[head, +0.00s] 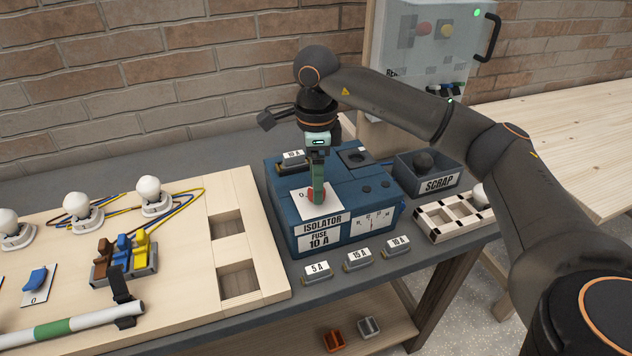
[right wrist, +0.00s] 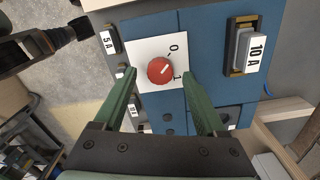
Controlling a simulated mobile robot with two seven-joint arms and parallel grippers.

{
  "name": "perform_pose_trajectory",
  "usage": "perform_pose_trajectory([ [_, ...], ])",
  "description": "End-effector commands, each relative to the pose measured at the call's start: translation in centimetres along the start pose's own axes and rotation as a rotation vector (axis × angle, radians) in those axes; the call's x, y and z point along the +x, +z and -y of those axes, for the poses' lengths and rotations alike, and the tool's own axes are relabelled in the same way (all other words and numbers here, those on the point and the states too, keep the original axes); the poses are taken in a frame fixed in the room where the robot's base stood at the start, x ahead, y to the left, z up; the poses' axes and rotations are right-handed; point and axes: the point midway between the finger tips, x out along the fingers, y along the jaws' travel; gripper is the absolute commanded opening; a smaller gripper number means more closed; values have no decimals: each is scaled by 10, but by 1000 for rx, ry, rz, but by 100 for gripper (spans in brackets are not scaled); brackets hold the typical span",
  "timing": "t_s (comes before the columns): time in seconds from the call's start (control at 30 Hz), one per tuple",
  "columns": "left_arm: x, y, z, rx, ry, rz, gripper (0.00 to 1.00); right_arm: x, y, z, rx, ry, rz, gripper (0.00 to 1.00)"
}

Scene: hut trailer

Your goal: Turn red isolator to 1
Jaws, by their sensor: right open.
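The red isolator knob (right wrist: 160,70) sits on a white plate (right wrist: 146,47) marked 0 and 1. The plate is on top of the blue isolator box (head: 330,236). A pale pointer line on the knob seems to face the edge with the marks; I cannot tell exactly which mark it meets. My right gripper (head: 317,194) points down over the knob, and its green fingers hide most of the knob in the head view. In the right wrist view the gripper (right wrist: 158,74) is open, one finger on each side of the knob, with gaps visible. My left gripper is not in view.
A 10 A fuse (right wrist: 247,50) stands on the box beside the plate. Several loose fuses, one marked 15 A (head: 358,260), lie in front of it. A scrap bin (head: 437,184) and a wooden tray (head: 452,232) are to the right. A wooden board (head: 180,290) with lamps fills the left.

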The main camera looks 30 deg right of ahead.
Motion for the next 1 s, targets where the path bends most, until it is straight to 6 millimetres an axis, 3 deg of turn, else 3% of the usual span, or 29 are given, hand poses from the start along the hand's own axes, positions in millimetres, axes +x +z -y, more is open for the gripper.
perform_pose_trajectory([
  [0.2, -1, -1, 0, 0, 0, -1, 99, 13, 0, 0, 0, 0, 0, 74],
  [0.47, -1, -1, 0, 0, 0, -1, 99, 14, 0, 0, 0, 0, 0, 72],
  [1.0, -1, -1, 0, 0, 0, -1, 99, 14, 0, 0, 0, 0, 1, 12],
])
